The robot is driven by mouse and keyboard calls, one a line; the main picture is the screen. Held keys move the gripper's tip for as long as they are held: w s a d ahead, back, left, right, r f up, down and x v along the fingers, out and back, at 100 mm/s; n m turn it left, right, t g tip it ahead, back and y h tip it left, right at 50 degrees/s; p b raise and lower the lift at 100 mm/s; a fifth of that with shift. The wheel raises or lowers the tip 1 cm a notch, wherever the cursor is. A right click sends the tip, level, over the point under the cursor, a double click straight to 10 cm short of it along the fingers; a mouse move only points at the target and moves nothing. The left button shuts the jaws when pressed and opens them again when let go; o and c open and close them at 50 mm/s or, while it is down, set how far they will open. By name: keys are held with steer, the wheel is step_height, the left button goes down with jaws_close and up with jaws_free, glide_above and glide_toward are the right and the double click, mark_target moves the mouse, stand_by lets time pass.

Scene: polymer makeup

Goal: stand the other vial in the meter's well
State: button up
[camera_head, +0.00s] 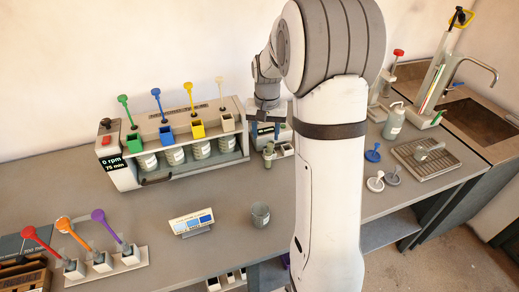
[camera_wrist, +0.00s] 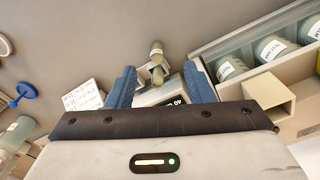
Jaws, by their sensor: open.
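My gripper (camera_head: 267,112) hangs over the back of the bench, just above the meter (camera_head: 264,129). In the wrist view its two blue fingers stand apart, open (camera_wrist: 159,69), with nothing visibly clamped. A greenish vial (camera_wrist: 157,48) and a second greenish cylinder, seemingly the other vial (camera_wrist: 158,75), show between and beyond the fingertips, close together by the meter (camera_wrist: 172,98). In the head view a vial (camera_head: 268,158) shows in front of the meter. The well is not clearly visible, so I cannot tell whether either vial stands in it.
A white block (camera_head: 285,151) stands right of the vials, close to my arm. The large shaker unit (camera_head: 120,170) with jars and coloured scoops stands left. A grey cup (camera_head: 260,214) and a display panel (camera_head: 192,222) stand in front. Bench between them is clear.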

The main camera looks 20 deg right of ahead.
steer(key=m, duration=0.1)
glide_toward(268, 152)
steer(key=f, duration=0.1)
steer(key=shift+g, duration=0.3)
step_height(268, 152, down, 8)
steer(key=shift+s+f+p, duration=0.1)
steer(key=shift+s+p, duration=0.05)
steer(key=shift+p, duration=0.35)
jaws_close()
